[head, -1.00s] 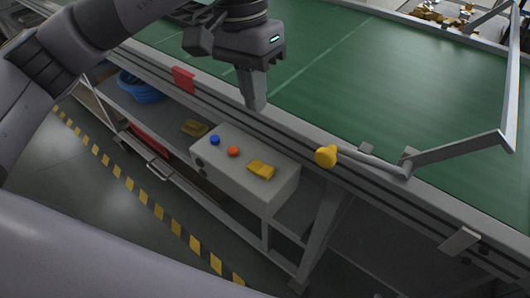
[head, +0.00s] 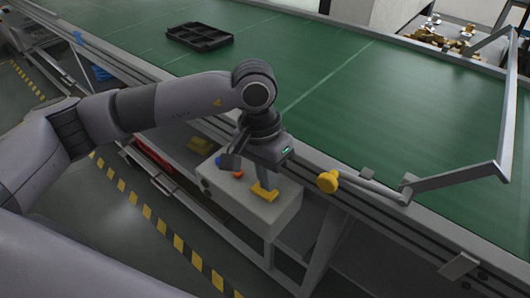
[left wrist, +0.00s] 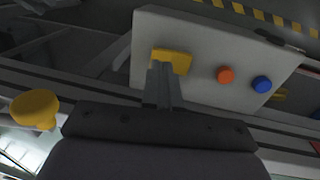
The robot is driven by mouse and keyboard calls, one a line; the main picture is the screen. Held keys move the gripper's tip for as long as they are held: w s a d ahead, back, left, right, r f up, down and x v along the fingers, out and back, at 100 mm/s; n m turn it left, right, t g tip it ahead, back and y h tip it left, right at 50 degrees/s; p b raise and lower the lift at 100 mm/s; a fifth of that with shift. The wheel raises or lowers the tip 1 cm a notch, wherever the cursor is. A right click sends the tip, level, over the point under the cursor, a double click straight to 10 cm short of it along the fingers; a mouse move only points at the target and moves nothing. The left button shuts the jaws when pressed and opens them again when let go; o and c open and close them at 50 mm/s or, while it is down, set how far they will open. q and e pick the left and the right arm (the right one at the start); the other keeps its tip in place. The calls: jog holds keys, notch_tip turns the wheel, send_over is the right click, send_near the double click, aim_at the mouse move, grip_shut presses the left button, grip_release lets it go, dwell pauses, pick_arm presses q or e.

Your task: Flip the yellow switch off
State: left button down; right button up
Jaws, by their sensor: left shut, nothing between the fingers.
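The yellow switch (head: 264,191) sits on the top face of a grey control box (head: 244,205), beside an orange button (head: 238,174) and a blue button (head: 218,161). My left gripper (head: 268,183) is shut and empty, with its fingertips down at the switch. In the left wrist view the shut fingers (left wrist: 161,66) overlap the near edge of the yellow switch (left wrist: 181,60). Contact looks likely but I cannot tell for certain. The orange button (left wrist: 225,75) and blue button (left wrist: 262,84) are clear of the fingers. My right gripper is not in view.
A yellow knob on a lever (head: 328,181) stands right of the box at the edge of the green conveyor (head: 340,110). A black tray (head: 199,37) lies on the belt at the back. A metal frame (head: 465,150) rises at the right.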

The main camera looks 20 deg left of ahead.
pick_arm(q)
jog(key=shift+d+f, duration=0.1)
jog(key=shift+f, duration=0.45)
jog(key=shift+f+b, duration=0.35)
jog(key=shift+b, duration=0.3)
jog(key=shift+s+d, duration=0.1)
jog(key=shift+r, duration=0.1)
jog(key=shift+w+a+b, duration=0.3)
jog(key=shift+a+b, duration=0.25)
jog(key=shift+a, duration=0.25)
jog(key=shift+r, duration=0.15)
